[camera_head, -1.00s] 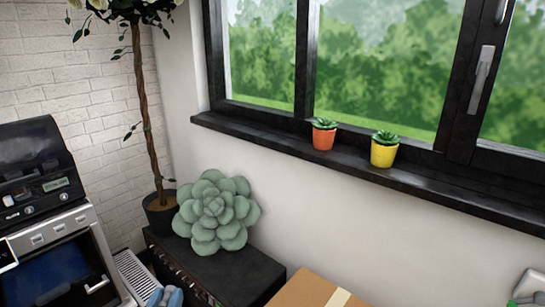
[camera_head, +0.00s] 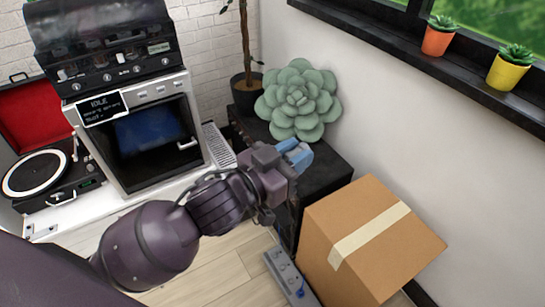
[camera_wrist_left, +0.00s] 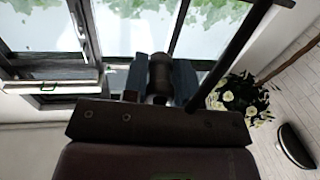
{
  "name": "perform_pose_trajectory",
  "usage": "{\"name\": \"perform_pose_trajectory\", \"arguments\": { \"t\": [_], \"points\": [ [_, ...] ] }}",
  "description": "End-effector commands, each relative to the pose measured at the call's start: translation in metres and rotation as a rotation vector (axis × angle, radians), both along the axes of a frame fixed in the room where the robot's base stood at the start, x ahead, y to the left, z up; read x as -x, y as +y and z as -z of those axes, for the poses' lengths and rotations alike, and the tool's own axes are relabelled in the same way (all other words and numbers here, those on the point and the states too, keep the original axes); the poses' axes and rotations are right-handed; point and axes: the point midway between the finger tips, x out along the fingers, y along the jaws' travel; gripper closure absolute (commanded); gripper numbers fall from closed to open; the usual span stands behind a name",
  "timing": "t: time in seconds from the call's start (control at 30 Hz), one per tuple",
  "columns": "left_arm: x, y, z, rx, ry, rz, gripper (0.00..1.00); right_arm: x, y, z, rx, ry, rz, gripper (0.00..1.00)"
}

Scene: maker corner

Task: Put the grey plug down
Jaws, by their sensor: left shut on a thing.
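My left gripper (camera_head: 297,155) is in the middle of the head view, over the black cabinet (camera_head: 330,172), with its blue fingers pointing away from me. In the left wrist view, the gripper (camera_wrist_left: 160,85) is shut on a dark, rounded thing, which I take to be the grey plug (camera_wrist_left: 160,72). The plug is upright between the fingers in that picture, and its lower part is partly hidden. In the head view the fingers hide the plug. My right gripper is not in view.
A green succulent cushion (camera_head: 298,100) sits on the cabinet just behind the gripper. A cardboard box (camera_head: 375,235) stands to the right. A power strip (camera_head: 290,275) lies on the floor beside it. An oven-like machine (camera_head: 140,130) and a record player (camera_head: 50,170) stand at left.

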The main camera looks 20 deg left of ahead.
Motion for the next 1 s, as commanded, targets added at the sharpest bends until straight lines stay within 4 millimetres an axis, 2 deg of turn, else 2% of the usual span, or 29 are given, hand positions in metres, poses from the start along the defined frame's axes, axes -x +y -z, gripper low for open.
{"name": "perform_pose_trajectory", "arguments": {
  "t": [0.2,0.5,0.67,1.0],
  "points": [
    [0.003,-0.026,-0.022,-0.002,-0.003,0.128,1.0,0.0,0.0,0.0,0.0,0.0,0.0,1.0],
    [0.004,-0.041,-0.032,-0.002,-0.001,0.205,1.0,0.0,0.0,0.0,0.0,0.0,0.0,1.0],
    [-0.001,-0.047,-0.025,-0.006,0.0,0.254,1.0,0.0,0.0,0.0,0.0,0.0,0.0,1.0],
    [-0.026,-0.07,0.005,-0.007,-0.001,0.467,1.0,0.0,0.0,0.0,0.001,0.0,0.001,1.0]
  ]
}}
